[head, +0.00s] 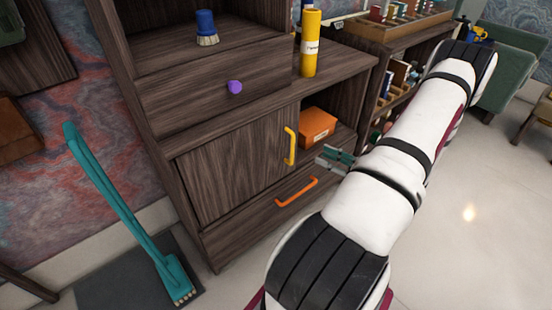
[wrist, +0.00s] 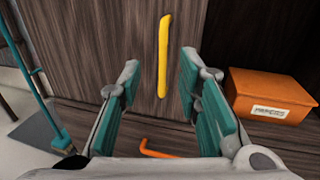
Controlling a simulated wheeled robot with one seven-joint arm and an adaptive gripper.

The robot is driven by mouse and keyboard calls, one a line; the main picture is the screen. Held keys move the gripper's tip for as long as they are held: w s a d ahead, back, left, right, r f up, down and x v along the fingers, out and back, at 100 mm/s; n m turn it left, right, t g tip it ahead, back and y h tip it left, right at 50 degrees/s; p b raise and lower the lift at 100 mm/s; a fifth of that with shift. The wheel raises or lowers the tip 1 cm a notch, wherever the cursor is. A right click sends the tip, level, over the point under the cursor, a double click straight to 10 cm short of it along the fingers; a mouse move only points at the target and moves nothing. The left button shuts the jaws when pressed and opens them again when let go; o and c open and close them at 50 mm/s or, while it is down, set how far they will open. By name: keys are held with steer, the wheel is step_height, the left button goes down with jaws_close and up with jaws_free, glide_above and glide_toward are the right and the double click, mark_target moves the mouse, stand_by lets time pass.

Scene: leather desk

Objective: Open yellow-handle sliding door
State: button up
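The wooden sliding door (head: 235,165) covers the left part of the cabinet's middle bay. Its upright yellow handle (head: 290,146) is near the door's right edge. The right part of the bay is uncovered, with an orange box (head: 317,127) inside. My gripper (head: 322,158) is to the right of the handle in the head view. In the wrist view my gripper (wrist: 160,88) is open and empty, its teal fingers spread. The yellow handle (wrist: 163,55) appears between and beyond the fingers. I see no contact. The door (wrist: 90,45) also shows there, and the orange box (wrist: 268,96) is right of the fingers.
A drawer with an orange handle (head: 296,191) is below the door. A drawer with a purple knob (head: 235,87) is above it. A yellow cylinder (head: 310,43) stands on the cabinet top. A teal long-handled tool (head: 125,210) leans at the left.

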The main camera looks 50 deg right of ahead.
steer(key=f+h, duration=0.1)
steer(key=b, duration=0.3)
glide_above(292, 162)
steer(key=shift+w+d+f+m, duration=0.15)
steer(key=shift+w+d+m, duration=0.15)
steer(key=shift+m, duration=0.1)
steer(key=shift+c, duration=0.5)
jaws_close()
